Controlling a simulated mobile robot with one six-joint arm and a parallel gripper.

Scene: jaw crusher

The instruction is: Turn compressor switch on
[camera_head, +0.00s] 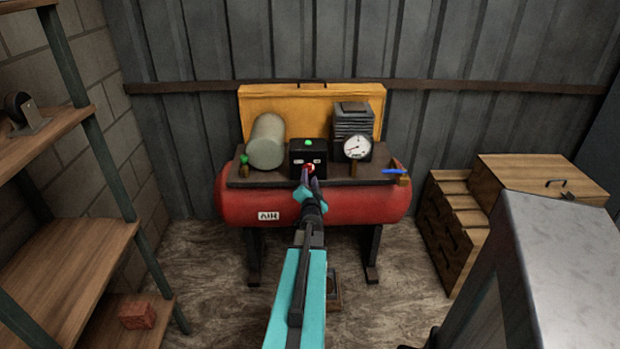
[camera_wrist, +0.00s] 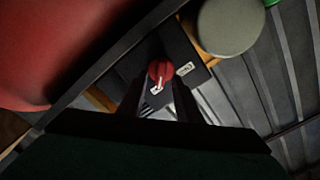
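The red compressor (camera_head: 235,207) stands against the back wall, with a black switch box (camera_head: 298,151) at the middle of its top. A red rotary switch knob (camera_head: 310,168) is on the front of the box, partly hidden by my gripper (camera_head: 309,178). In the wrist view the red knob (camera_wrist: 161,71) shows a white pointer mark, slanted toward the lower left. My gripper's dark fingers are spread on either side, their tips close to the knob. I cannot tell whether they touch it. A small green light or button (camera_head: 308,142) is on the box.
A pressure gauge (camera_head: 357,147) and a blue-handled valve (camera_head: 394,171) are right of the box. A beige cylinder (camera_head: 266,142) is on its left. Wooden shelves (camera_head: 70,255) stand at left. Wooden drawers (camera_head: 455,235) and a grey metal cabinet (camera_head: 570,260) are at right.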

